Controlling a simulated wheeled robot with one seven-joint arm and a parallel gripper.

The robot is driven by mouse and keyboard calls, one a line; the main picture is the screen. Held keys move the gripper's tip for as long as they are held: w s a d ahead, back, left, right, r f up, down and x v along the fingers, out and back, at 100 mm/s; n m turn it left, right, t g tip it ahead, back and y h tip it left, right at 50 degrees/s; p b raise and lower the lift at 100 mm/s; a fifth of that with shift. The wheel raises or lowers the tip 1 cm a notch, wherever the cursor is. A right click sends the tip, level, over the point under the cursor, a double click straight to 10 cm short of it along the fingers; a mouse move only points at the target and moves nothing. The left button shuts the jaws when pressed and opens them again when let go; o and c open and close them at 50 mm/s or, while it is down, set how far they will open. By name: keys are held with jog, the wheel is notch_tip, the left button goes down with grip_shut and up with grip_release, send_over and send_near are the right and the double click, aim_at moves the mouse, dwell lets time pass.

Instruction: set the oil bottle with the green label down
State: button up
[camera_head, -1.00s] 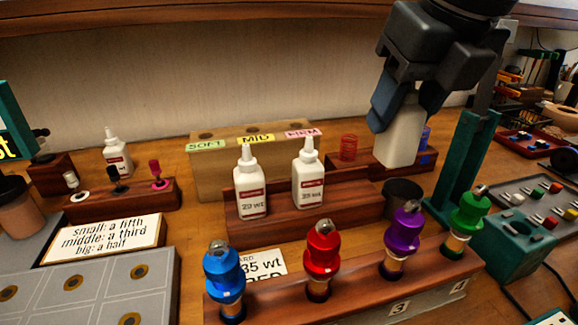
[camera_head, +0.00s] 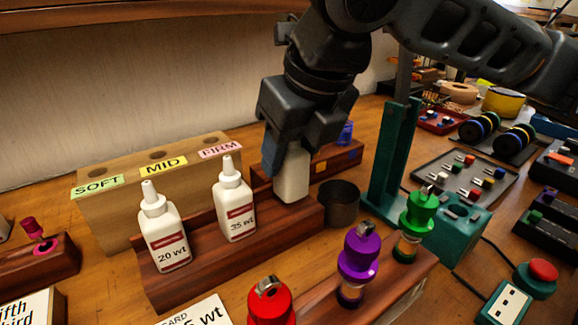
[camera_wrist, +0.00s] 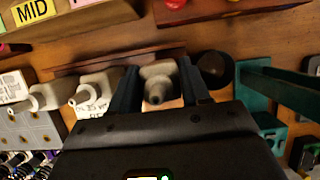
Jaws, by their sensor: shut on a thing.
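My gripper (camera_head: 292,160) is shut on a white bottle (camera_head: 292,178) over the right end of the wooden bottle rack (camera_head: 170,288). The bottle is upright or nearly so; no label on it shows, and its top is hidden by the fingers. I cannot tell whether its base touches the rack. In the wrist view the bottle (camera_wrist: 160,84) sits between the two fingers, nozzle toward the camera. White bottles marked 20 wt (camera_head: 165,240) and 35 wt (camera_head: 235,205), with red labels, stand in the rack to its left.
A dark round cup (camera_head: 340,204) stands close right of the held bottle. A teal post (camera_head: 392,160) rises farther right. Purple (camera_head: 358,253) and green (camera_head: 418,213) shock absorbers stand in front. A wooden SOFT-MID-FIRM block (camera_head: 125,215) is behind the rack.

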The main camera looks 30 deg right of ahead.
jog(key=shift+f, duration=1.05)
jog(key=shift+f, duration=0.2)
jog(key=o, duration=1.1)
jog(key=shift+c, duration=0.2)
jog(key=shift+r, duration=0.1)
jog(key=p+v, duration=0.1)
jog(key=v, duration=1.1)
jog(key=shift+p, duration=0.4)
